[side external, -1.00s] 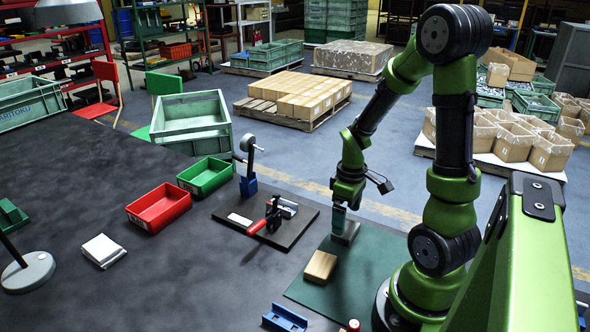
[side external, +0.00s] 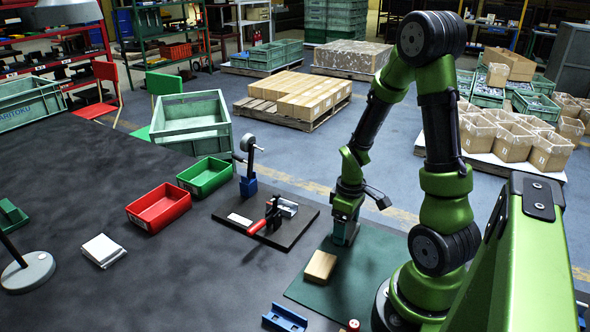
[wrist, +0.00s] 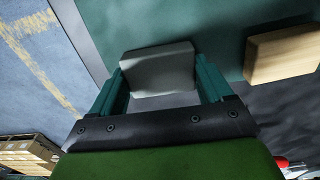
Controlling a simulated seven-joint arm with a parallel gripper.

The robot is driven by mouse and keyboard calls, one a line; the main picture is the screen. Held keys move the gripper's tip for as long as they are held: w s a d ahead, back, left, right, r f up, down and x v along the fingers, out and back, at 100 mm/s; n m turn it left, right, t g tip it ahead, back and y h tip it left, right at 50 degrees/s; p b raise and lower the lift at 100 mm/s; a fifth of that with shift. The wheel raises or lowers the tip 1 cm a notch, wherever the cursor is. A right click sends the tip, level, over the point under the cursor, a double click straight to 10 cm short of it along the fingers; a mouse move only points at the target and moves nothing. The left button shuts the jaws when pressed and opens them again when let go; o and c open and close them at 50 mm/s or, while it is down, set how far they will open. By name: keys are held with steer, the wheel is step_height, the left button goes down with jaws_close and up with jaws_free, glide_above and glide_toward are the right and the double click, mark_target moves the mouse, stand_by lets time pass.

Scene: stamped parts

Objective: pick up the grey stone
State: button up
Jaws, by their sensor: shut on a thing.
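The grey stone (wrist: 157,70) is a pale grey block between the two green fingers of my gripper (wrist: 160,88) in the wrist view. The fingers touch it on both sides. In the side view my gripper (side external: 344,231) is low over the dark green mat (side external: 370,262), at its far edge, and shut on the stone. The stone (side external: 350,240) is mostly hidden behind the fingers there, and I cannot tell whether it still rests on the mat.
A wooden block (side external: 320,267) lies on the mat nearer the camera; it also shows in the wrist view (wrist: 283,53). A black board with a red-handled clamp (side external: 268,217) is to the left. Red (side external: 159,207) and green (side external: 205,176) bins stand beyond.

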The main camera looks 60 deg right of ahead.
step_height(320, 180, up, 10)
stand_by(0.6)
steer(key=o, duration=0.7)
steer(key=c, duration=0.3)
steer(key=w+n, duration=0.5)
steer(key=n, duration=0.1)
steer(key=w+n, duration=0.5)
steer(key=n, duration=0.1)
steer(key=w+a+n, duration=0.1)
steer(key=w+n, duration=0.5)
steer(key=shift+f, duration=2.9)
